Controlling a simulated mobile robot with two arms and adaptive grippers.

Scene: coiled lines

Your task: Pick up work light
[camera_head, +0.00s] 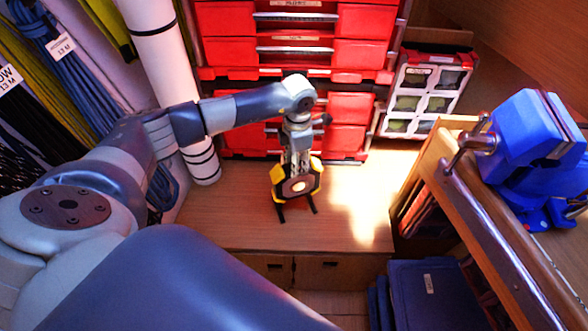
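The work light (311,187) is yellow and black with a bright round face and two dark legs below. It appears upright over the wooden surface in the middle of the camera_head view. I cannot tell whether its legs touch the wood. My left gripper (298,165) points down at the top of the work light, and its fingers overlap the light's upper part. The fingertips are too small and too mixed with the light to show whether they are shut on it. My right gripper is not in view.
Red drawers (228,57) stand behind the light. A white roll (154,57) and coiled blue line (68,65) are at the left. A blue vise (533,140) sits on a wooden bench at the right. Bare, brightly lit wood (355,205) lies right of the light.

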